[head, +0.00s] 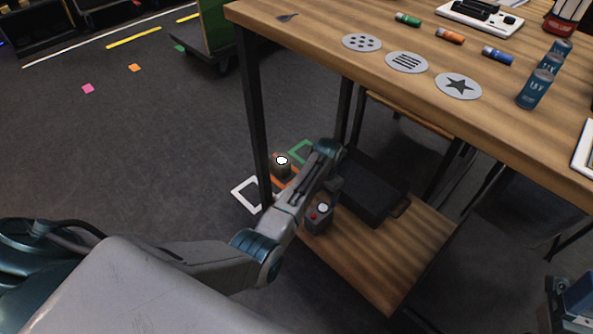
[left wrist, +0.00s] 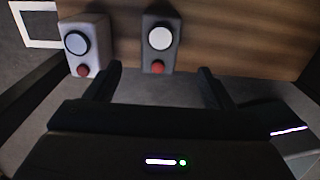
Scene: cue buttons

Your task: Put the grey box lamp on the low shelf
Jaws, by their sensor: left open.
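A grey box lamp (head: 320,222) with a white dome and a red button stands on the wooden low shelf (head: 385,280). In the left wrist view a dark grey box lamp (left wrist: 153,22) stands upright between my fingers' lines, just beyond the tips. A paler box lamp (left wrist: 97,30) of the same kind stands to its left. My left gripper (left wrist: 158,85) is open and empty; in the head view my left arm reaches under the table and partly hides the shelf. Part of my right arm shows at the lower right; its jaws cannot be made out.
Another lamp (head: 281,170) with a white dome stands behind the table leg (head: 256,120), near floor squares. A dark tray (head: 372,195) lies on the shelf. The tabletop (head: 330,22) holds discs, markers and cans. The shelf's front right is clear.

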